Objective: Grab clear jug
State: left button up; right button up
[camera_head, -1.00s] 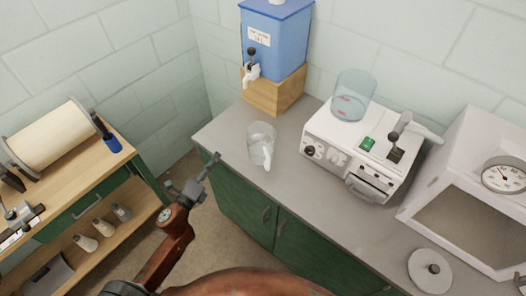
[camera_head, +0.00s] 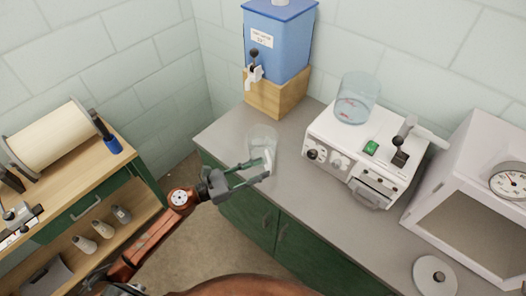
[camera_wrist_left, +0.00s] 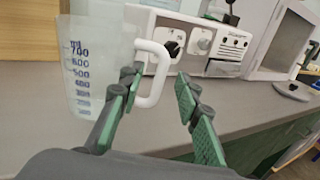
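The clear jug (camera_head: 262,138) stands upright on the grey counter, below the blue tank. In the left wrist view the jug (camera_wrist_left: 90,65) shows blue volume marks and a white handle (camera_wrist_left: 152,75) facing the gripper. My left gripper (camera_head: 258,168) is open, at the near side of the jug and partly in front of it. In the wrist view its green-padded fingers (camera_wrist_left: 158,92) are apart, with the handle showing between them, closer to the left finger. Whether a finger touches the handle I cannot tell. My right gripper is not in view.
A blue tank (camera_head: 278,45) with a tap stands on a wooden block (camera_head: 277,95) behind the jug. A white machine (camera_head: 365,150) topped by a clear cylinder (camera_head: 356,98) is to the right, then a white oven-like box (camera_head: 475,190). A wooden bench (camera_head: 145,205) is at left.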

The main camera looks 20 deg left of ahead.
aim_at(270, 164)
pick_arm(q)
jog(key=x, duration=0.4)
jog(key=shift+w+d+r, duration=0.1)
jog(key=shift+w+d, duration=0.05)
jog(key=shift+d, duration=0.15)
grip_shut()
jog(key=shift+r, duration=0.1)
dwell(0.5)
